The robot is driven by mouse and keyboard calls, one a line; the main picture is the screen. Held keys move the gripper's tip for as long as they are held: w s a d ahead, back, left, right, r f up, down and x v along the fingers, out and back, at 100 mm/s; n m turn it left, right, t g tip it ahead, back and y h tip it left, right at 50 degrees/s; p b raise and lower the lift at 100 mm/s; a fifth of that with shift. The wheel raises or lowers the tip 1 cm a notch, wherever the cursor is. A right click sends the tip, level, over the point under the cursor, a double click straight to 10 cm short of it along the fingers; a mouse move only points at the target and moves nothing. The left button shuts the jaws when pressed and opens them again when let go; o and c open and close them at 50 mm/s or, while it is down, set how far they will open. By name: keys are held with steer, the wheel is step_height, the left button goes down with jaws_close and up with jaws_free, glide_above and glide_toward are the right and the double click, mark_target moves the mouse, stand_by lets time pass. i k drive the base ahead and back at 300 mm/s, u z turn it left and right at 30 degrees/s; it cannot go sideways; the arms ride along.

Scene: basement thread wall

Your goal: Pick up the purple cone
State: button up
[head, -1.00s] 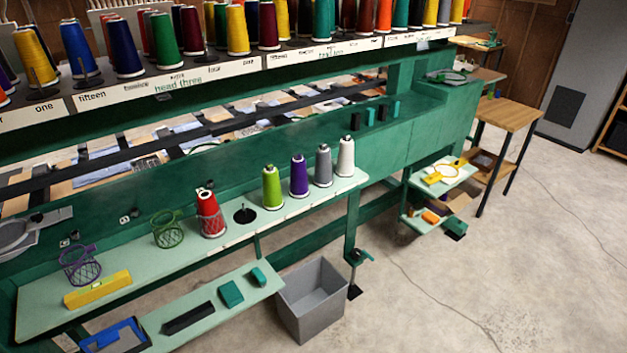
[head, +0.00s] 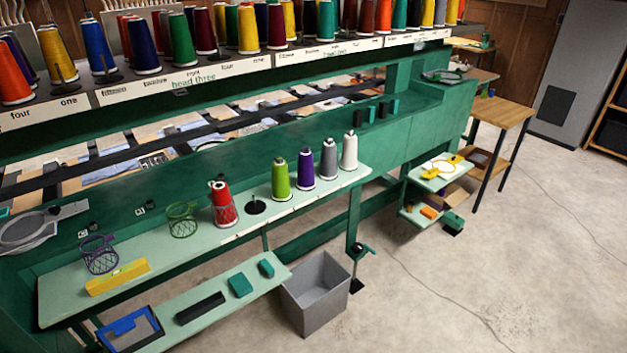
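The purple cone (head: 305,168) stands upright on the pale green shelf (head: 345,183) of the green machine. It is between a lime green cone (head: 282,180) on its left and a grey cone (head: 328,159) on its right, with small gaps. A white cone (head: 349,150) stands at the right end of the row. My gripper is not in view.
A red cone (head: 223,205), an empty black spindle base (head: 255,206) and wire baskets stand further left on the shelf. A grey bin (head: 318,295) sits on the floor below. A wooden table (head: 503,112) is at the right. The concrete floor at front right is clear.

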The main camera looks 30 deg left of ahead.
mark_target(306, 178)
steer(key=k, duration=1.3)
steer(key=z, duration=2.1)
steer(key=k, duration=0.15)
steer(key=u, duration=3.85)
steer(key=i, duration=0.95)
steer(key=u, duration=0.05)
